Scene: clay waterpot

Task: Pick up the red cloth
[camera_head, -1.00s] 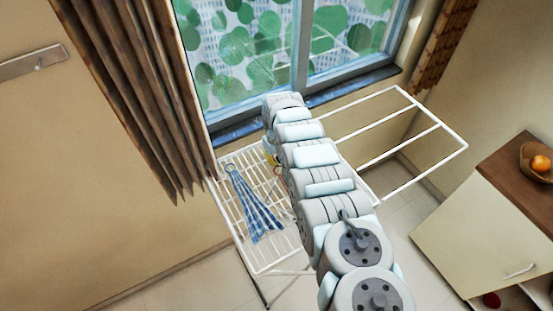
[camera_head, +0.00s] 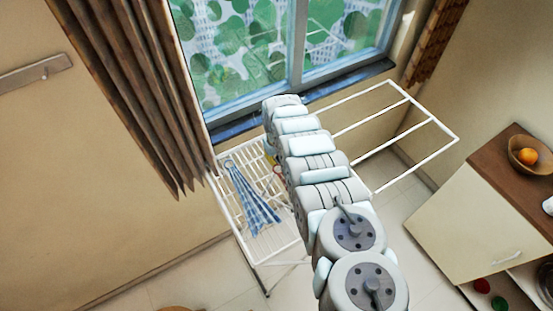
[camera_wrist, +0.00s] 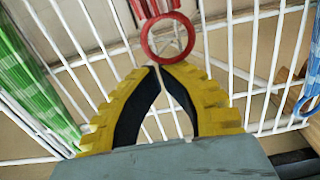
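The red cloth (camera_wrist: 148,8) shows at the top of the wrist view, mostly cut off, with its red ring (camera_wrist: 148,42) below it. My gripper (camera_wrist: 162,67) has yellow ribbed fingers with black inner faces. The fingertips come together right at the ring's lower edge. I cannot tell whether the ring is pinched between them. In the head view my arm hides most of the cloth; only a small red bit (camera_head: 277,168) shows beside the arm.
A white drying rack (camera_head: 228,208) stands under the window. A blue checked cloth (camera_head: 252,203) lies on it. A green striped cloth (camera_wrist: 28,88) is left and a blue ring (camera_wrist: 306,103) right in the wrist view. A cabinet (camera_head: 470,215) with a fruit bowl (camera_head: 517,160) stands right.

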